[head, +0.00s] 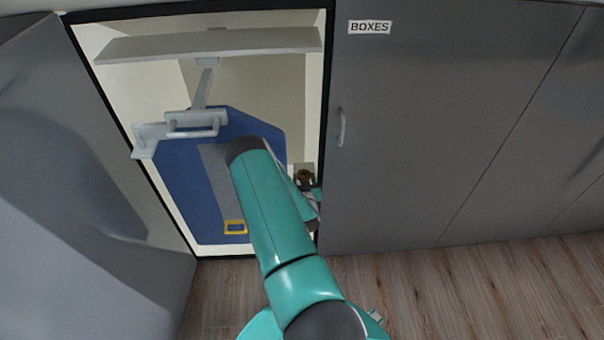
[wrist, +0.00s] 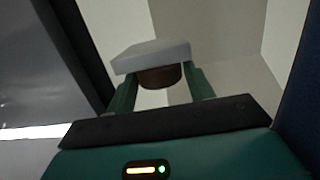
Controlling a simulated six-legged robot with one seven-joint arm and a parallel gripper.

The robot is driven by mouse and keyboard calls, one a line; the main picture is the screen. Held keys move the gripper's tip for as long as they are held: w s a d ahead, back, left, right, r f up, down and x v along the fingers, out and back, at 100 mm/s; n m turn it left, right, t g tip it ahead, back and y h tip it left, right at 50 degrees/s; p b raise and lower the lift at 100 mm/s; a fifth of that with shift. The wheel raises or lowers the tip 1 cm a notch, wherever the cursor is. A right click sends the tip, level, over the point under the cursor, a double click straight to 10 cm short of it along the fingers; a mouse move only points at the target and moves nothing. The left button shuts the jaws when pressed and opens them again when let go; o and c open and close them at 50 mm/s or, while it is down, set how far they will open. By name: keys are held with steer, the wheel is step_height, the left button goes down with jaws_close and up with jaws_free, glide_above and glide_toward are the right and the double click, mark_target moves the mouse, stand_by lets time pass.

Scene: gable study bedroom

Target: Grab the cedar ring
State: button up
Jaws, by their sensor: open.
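The cedar ring (head: 305,175) is a small dark brown round thing at the right side of the open cupboard, against a pale block. In the wrist view, its brown curved edge (wrist: 160,78) shows beneath a light grey block (wrist: 151,56), which hides its upper part. My gripper (wrist: 162,84) is open, with one green finger on each side of the brown edge. Whether the fingers touch it I cannot tell. In the head view my gripper (head: 312,194) is mostly hidden behind my teal arm, close to the ring.
A blue ironing board (head: 185,185) with a yellow-framed part stands in the cupboard, left of my arm. A grey bracket (head: 190,125) and a shelf (head: 210,43) are above. The right door marked BOXES (head: 400,140) is shut; a grey panel (head: 80,190) stands at left.

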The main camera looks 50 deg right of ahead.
steer(key=shift+w+d+f, duration=0.15)
steer(key=shift+w+d, duration=0.1)
steer(key=shift+d, duration=0.05)
steer(key=shift+s, duration=0.1)
steer(key=c, duration=0.6)
steer(key=shift+r, duration=0.2)
